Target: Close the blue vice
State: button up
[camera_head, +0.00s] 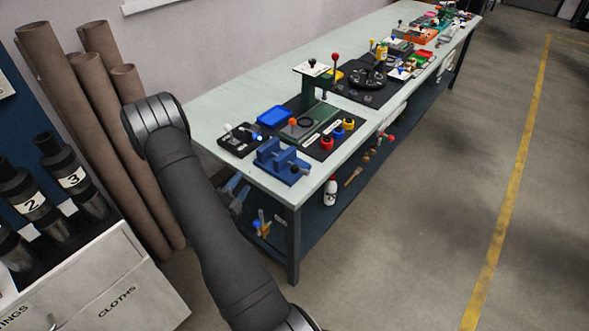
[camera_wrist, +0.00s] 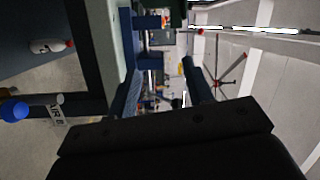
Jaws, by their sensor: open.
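The blue vice (camera_head: 280,162) sits at the near corner of the workbench in the head view. Its blue blocks stand up from a blue base; the exact jaw gap is too small to tell there. In the wrist view, which is turned sideways, blue blocks that look like the vice (camera_wrist: 150,62) show near the top centre, with a gap between them. My gripper (camera_wrist: 162,68) shows in the wrist view as two dark fingers spread apart, with nothing visible between them. The vice appears beyond the fingers, apart from them.
A blue tray (camera_head: 274,116), a small black box with levers (camera_head: 239,140) and a panel with red, blue and yellow knobs (camera_head: 338,132) surround the vice. Brown tubes (camera_head: 75,110) stand at the left. The workbench (camera_head: 240,85) has a lower shelf. The floor at right is clear.

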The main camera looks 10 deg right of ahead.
aim_at(293, 172)
jog(key=s+d+r+n+g+h, duration=0.1)
jog(key=s+d+r+n, duration=0.1)
jog(key=s+d+n, duration=0.3)
jog(key=s+d+r+n+g, duration=0.1)
jog(key=s+d+r+n, duration=0.2)
jog(key=s, duration=0.5)
jog(key=shift+n, duration=0.7)
jog(key=x, duration=1.7)
jog(key=shift+w+a, duration=0.3)
jog(key=shift+a, duration=0.1)
grip_shut()
